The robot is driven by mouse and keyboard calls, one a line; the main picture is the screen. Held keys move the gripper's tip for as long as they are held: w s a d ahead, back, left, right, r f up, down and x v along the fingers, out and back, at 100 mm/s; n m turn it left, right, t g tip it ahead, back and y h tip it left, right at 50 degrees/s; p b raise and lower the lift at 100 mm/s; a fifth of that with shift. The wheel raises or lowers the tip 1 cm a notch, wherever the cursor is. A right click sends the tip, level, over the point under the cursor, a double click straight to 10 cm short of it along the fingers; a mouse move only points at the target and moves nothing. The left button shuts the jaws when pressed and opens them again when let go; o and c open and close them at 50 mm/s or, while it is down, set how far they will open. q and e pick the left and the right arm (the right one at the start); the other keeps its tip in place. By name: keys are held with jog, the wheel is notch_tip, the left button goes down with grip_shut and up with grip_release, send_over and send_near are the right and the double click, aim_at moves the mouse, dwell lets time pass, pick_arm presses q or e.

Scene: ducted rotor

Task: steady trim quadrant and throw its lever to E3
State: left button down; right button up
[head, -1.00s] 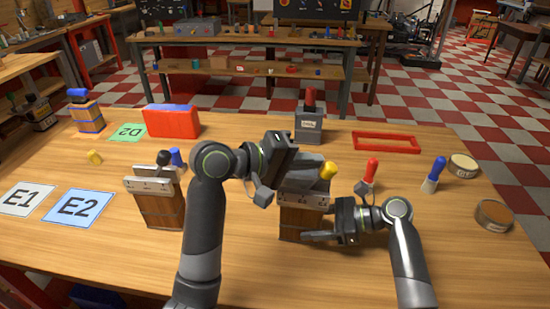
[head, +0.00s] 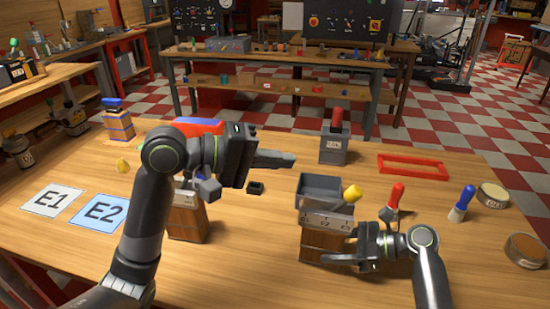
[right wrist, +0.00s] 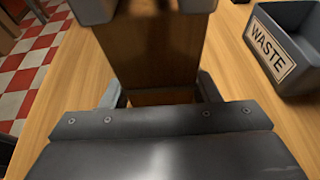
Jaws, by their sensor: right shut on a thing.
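The trim quadrant (head: 326,240) is a wooden block with a pale marked metal plate on its upper front. Its yellow-knobbed lever (head: 351,193) leans to the right; the plate's marks are too small to read surely. My right gripper (head: 342,258) is shut on the wooden block low down, and the block (right wrist: 150,45) also shows between its fingers in the right wrist view. My left gripper (head: 282,160) is in the air, up and left of the quadrant, apart from the lever. I see its fingers side-on, so their opening is unclear.
A second wooden block (head: 188,224) is partly hidden by my left arm. A red tool (head: 395,197) and a blue-handled tool (head: 463,203) stand right.

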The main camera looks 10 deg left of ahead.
pick_arm(q)
jog(key=shift+s+a+r, duration=0.15)
jog(key=shift+s+a, duration=0.05)
jog(key=shift+a, duration=0.1)
pick_arm(e)
jog(key=o, duration=1)
